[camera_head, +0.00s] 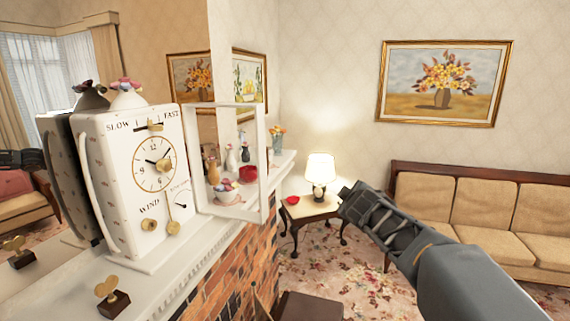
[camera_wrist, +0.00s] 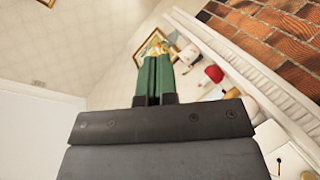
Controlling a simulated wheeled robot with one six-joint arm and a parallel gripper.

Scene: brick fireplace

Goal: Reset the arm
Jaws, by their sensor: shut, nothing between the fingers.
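My gripper (camera_head: 349,193) is at the centre right of the head view, raised in the room to the right of the mantel and in front of the small lamp table. In the wrist view my gripper (camera_wrist: 156,62) shows two green fingers pressed together with nothing between them. It touches nothing that I can see.
A white mantel (camera_head: 190,238) on a brick fireplace (camera_head: 235,270) runs along the left. It bears a white clock (camera_head: 150,200) with an open glass door (camera_head: 232,203) and a winged key (camera_head: 110,297). A lit lamp (camera_head: 320,172) and a beige sofa (camera_head: 483,208) stand beyond my arm.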

